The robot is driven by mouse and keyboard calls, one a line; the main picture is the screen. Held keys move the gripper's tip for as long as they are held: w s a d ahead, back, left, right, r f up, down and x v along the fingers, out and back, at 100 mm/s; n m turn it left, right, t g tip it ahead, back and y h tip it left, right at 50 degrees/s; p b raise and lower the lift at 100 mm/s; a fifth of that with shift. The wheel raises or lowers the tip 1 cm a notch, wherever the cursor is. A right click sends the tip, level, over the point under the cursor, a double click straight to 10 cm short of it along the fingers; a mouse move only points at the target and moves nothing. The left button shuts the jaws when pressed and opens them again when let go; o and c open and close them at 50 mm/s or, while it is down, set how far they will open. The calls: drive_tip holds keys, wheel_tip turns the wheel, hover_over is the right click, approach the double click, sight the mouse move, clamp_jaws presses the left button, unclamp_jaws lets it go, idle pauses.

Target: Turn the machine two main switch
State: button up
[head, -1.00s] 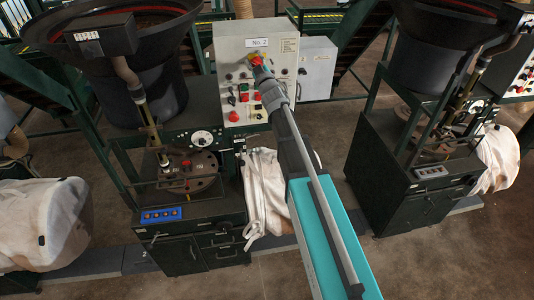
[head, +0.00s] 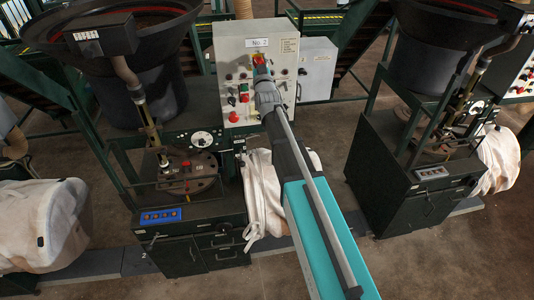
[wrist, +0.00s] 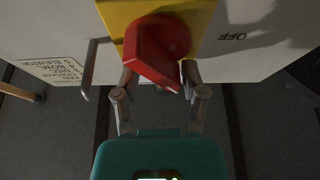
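The main switch is a red rotary knob (wrist: 155,50) on a yellow plate (wrist: 118,14), with its handle tilted down to the right in the wrist view. It sits on the grey panel labelled No. 2 (head: 228,50), and the red knob (head: 260,60) shows just past my gripper in the head view. My gripper (wrist: 140,72) is open, with its fingers on either side of the knob.
A red mushroom button (head: 233,117) and smaller controls sit lower on the panel. A grey box (head: 317,70) stands to its right. A white bag (head: 262,190) hangs below, beside my arm.

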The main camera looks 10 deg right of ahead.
drive_tip(key=shift+m, duration=0.4)
drive_tip(key=b+v, duration=0.6)
drive_tip(key=v, duration=0.9)
wheel_tip(320, 180, down, 25)
drive_tip(key=s+g+b, duration=0.2)
drive_tip(key=g+b, duration=0.7)
drive_tip(key=b, duration=0.1)
drive_tip(key=shift+f+n, duration=0.25)
drive_tip(key=shift+n, duration=0.05)
drive_tip(key=shift+s, duration=0.1)
